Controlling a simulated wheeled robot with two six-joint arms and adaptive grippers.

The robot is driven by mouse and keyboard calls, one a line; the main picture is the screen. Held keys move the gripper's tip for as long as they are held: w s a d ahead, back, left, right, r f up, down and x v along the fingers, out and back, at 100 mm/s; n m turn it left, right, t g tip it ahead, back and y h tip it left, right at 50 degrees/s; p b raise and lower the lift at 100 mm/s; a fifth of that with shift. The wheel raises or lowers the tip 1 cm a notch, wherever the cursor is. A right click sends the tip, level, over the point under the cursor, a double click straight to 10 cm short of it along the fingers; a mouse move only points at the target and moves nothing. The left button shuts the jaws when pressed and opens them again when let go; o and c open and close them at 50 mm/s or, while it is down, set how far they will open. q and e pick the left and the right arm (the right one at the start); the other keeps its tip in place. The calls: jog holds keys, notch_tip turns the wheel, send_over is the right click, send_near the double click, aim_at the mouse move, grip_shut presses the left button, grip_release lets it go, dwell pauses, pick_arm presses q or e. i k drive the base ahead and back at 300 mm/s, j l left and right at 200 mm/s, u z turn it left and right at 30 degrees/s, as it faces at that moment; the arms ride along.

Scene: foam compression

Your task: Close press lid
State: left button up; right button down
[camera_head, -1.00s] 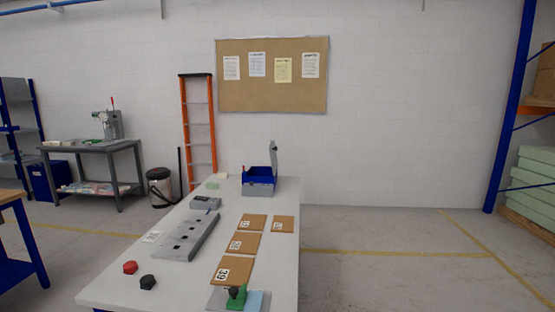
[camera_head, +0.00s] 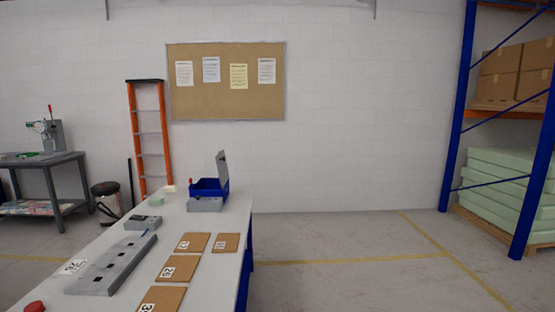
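The press (camera_head: 207,189) stands at the far end of the white table (camera_head: 218,238). It has a blue box body on a grey base. Its grey lid (camera_head: 222,169) stands nearly upright at the right side, so the press is open. A small red part shows at its left edge. The inside of the press is too small to make out. Neither of my grippers shows in this view.
Numbered brown boards (camera_head: 179,268) lie on the table in front of the press. A long grey slotted block (camera_head: 112,265) and a small grey device (camera_head: 143,222) lie to their left. A blue rack (camera_head: 455,120) with green foam stands at the right. The floor right of the table is clear.

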aim_at(222, 168)
jog(key=i+l+z, duration=0.15)
jog(key=i+l, duration=0.25)
jog(key=i+l+z, duration=0.15)
jog(key=i+l, duration=0.15)
jog(key=i, duration=0.15)
jog(key=i+l+z, duration=0.15)
jog(key=i+l, duration=0.15)
jog(key=i+j+u, duration=0.1)
jog(key=i+u, duration=0.3)
jog(key=i+l+u, duration=0.1)
jog(key=i+u, duration=0.25)
jog(key=i, duration=0.25)
jog(key=i+l+u, duration=0.25)
jog(key=i+u, duration=0.15)
jog(key=i, duration=0.1)
